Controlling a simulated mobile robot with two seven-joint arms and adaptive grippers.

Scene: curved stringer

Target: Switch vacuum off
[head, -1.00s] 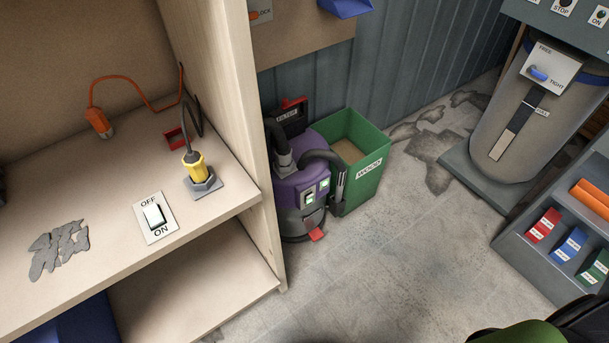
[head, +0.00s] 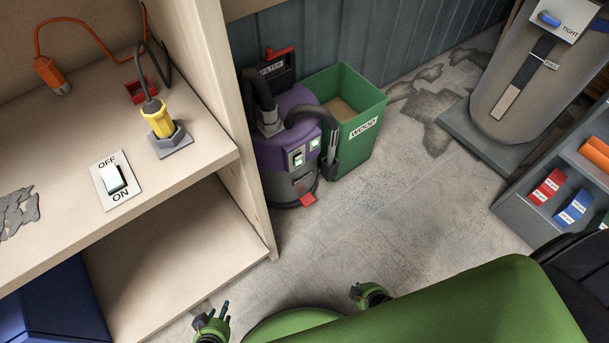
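The purple and grey vacuum (head: 285,140) stands on the floor beside the shelf's side panel. Its front has a small light rocker switch (head: 297,157) and a green-lit panel (head: 314,143); the switch position is too small to tell. A white rocker switch (head: 115,179) marked OFF and ON is on the shelf top. My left gripper (head: 216,313) is at the bottom of the view, below the shelf's front edge, with its dark fingers seeming spread and empty. My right gripper (head: 363,292) is low in the middle, partly hidden by my green body. Both are well apart from the vacuum and the rocker.
A green WOOD bin (head: 366,130) stands right of the vacuum. A yellow plug (head: 159,120) sits in a grey socket on the shelf (head: 65,212). A grey drum (head: 525,95) and a rack (head: 530,215) stand at right. The floor (head: 400,215) in the middle is clear.

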